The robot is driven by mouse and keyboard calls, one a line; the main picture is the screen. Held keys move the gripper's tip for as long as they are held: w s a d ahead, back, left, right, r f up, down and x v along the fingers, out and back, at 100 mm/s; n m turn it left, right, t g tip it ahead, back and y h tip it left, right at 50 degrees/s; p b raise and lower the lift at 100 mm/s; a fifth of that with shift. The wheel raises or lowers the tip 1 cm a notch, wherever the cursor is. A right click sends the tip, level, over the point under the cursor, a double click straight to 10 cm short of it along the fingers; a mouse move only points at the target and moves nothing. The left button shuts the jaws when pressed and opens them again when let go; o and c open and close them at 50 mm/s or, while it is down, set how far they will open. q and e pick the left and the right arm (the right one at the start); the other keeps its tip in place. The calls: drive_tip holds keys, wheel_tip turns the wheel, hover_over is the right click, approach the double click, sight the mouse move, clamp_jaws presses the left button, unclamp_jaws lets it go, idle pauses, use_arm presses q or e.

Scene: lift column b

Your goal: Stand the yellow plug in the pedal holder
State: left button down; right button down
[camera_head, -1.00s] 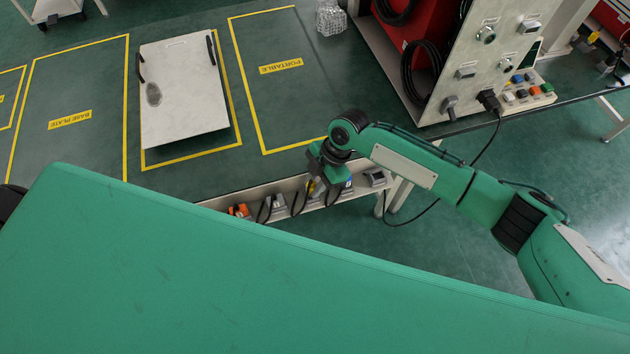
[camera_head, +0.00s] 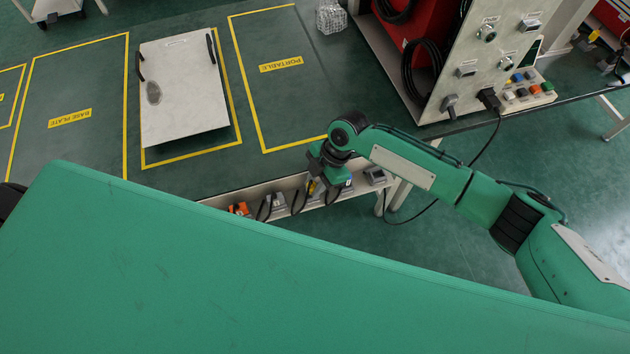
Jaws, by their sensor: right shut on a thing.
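My right gripper (camera_head: 325,179) hangs pointing down over the pedal holder (camera_head: 352,196), a pale rail along the near edge of the green table. It is shut on the yellow plug (camera_head: 312,187), of which only a small yellow part shows beside the fingers. The plug's lower end is hidden, so I cannot tell whether it touches the holder. An orange plug (camera_head: 239,209) and grey plugs (camera_head: 278,201) with black cables stand in the holder to the left. Another grey piece (camera_head: 375,177) is at its right end. My left gripper is not in view.
The marked area right of the plate is clear.

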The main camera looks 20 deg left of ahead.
drive_tip(key=c, duration=1.1)
unclamp_jaws()
drive_tip(key=shift+c, duration=0.2)
drive_tip(key=shift+r, duration=0.1)
drive_tip(key=shift+r, duration=0.1)
drive_tip(key=shift+w+r, duration=0.15)
drive_tip(key=shift+r, duration=0.1)
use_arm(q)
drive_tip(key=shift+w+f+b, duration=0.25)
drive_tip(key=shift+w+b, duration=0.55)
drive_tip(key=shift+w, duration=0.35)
use_arm(e)
drive_tip(key=v, duration=1.3)
drive_tip(key=shift+d, duration=0.35)
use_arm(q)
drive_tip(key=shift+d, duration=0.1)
use_arm(e)
drive_tip(key=shift+s+f, duration=0.15)
drive_tip(key=shift+s, duration=0.1)
